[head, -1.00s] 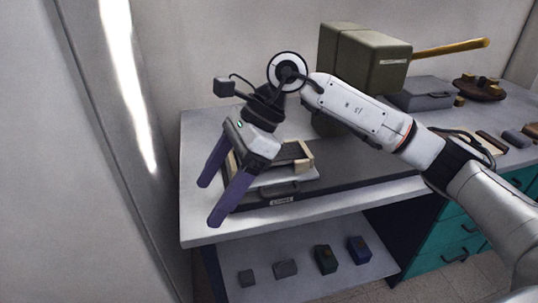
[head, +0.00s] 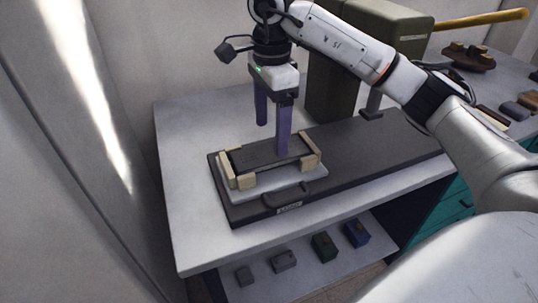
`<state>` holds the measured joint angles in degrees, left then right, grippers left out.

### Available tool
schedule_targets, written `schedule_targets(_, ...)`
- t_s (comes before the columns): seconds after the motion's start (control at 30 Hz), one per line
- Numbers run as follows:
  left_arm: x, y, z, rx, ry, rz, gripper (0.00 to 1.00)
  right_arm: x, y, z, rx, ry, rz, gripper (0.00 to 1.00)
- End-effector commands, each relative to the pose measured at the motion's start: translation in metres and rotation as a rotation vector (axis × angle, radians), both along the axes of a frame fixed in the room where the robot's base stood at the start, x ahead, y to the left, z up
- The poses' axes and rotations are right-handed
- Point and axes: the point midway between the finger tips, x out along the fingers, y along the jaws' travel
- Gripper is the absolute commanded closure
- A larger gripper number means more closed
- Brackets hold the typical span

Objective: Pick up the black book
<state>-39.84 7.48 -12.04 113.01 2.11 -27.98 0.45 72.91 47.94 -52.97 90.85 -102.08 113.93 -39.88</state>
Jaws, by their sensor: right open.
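The black book (head: 262,154) lies flat between light wooden end pieces (head: 226,168) on a pale tray-like base (head: 275,188) on the table. My right gripper (head: 273,139) is open and empty, pointing down. Its purple fingers are spread. The nearer fingertip overlaps the book's right part in the picture, and the other finger shows behind the book. I cannot tell whether a finger touches the book. My left gripper is not in view.
The base sits on a dark board (head: 390,140) with a front handle, on a grey table (head: 185,215). A large olive machine (head: 335,85) stands behind. Small boxes (head: 324,246) lie on the shelf below. The table's left part is clear.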

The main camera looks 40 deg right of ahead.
Motion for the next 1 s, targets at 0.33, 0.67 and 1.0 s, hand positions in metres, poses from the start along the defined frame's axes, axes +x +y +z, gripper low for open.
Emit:
schedule_targets(0.33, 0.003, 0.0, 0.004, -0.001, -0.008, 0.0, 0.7, -0.001, 0.002, -0.046, 0.0, 0.001, 0.0, 0.23)
schedule_targets(0.67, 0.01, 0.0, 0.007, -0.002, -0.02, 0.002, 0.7, -0.001, 0.002, -0.051, 0.001, -0.001, 0.0, 0.29)
schedule_targets(1.0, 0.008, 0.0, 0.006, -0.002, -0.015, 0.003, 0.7, 0.0, 0.002, -0.05, 0.002, -0.001, 0.0, 0.72)
